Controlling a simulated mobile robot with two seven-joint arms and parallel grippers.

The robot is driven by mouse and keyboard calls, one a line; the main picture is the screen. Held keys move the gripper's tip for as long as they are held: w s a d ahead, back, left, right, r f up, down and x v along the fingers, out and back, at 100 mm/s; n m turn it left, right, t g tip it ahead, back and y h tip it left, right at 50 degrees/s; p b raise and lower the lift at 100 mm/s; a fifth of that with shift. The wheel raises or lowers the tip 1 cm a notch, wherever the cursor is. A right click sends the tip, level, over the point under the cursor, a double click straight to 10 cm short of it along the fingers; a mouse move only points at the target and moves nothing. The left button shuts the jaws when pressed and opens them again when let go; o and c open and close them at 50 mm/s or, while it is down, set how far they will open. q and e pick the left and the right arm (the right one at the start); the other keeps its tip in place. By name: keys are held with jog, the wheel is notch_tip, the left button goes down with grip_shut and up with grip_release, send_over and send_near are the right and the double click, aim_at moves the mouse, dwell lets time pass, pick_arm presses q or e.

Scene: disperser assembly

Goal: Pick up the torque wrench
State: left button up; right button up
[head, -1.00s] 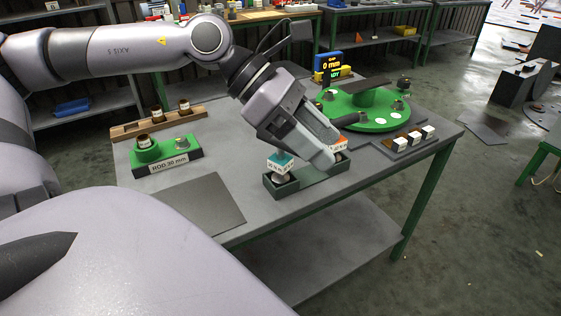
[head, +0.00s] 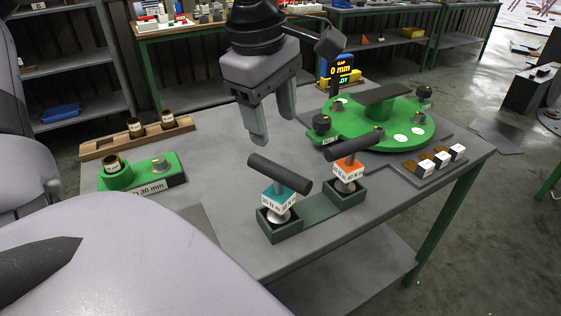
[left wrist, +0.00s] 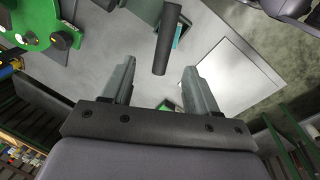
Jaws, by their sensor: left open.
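Two torque wrenches with black bar handles stand upright in a dark green holder (head: 306,213) near the table's front edge. The teal wrench (head: 279,193) is in the left socket and the orange wrench (head: 348,170) in the right one. My left gripper (head: 273,130) is open and empty, in the air behind and above the teal wrench, apart from it. In the left wrist view, a black handle (left wrist: 168,38) shows just beyond the gap between the open fingers (left wrist: 158,68), with a bit of teal beside it. My right gripper is not in view.
A green round fixture (head: 375,120) with a gap display (head: 340,72) stands behind right. A tray of small blocks (head: 428,166) lies at the right edge. A green rod stand (head: 140,174) and wooden rack (head: 100,150) are at left. The table between is clear.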

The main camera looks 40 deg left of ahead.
pick_arm(q)
jog(key=b, duration=0.2)
send_over(277, 167)
jog(key=s, duration=0.1)
notch_tip(277, 167, down, 4)
jog(key=shift+s+d+f+b, duration=0.25)
jog(key=shift+d+f+b, duration=0.15)
jog(key=shift+f+b, duration=0.15)
jog(key=shift+w+a+f, duration=0.1)
jog(key=shift+w+f, duration=0.15)
jog(key=shift+f, duration=0.9)
jog(key=shift+w+a+f, duration=0.15)
jog(key=shift+w+f, duration=0.15)
jog(key=shift+f, duration=0.8)
jog(key=shift+w+a+f, duration=0.1)
jog(key=shift+w+f, duration=0.15)
jog(key=shift+f, duration=0.9)
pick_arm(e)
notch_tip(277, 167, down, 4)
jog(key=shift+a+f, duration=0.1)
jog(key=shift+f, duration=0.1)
pick_arm(q)
jog(key=c, duration=1)
grip_shut()
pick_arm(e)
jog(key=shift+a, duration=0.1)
pick_arm(q)
jog(key=shift+r, duration=0.1)
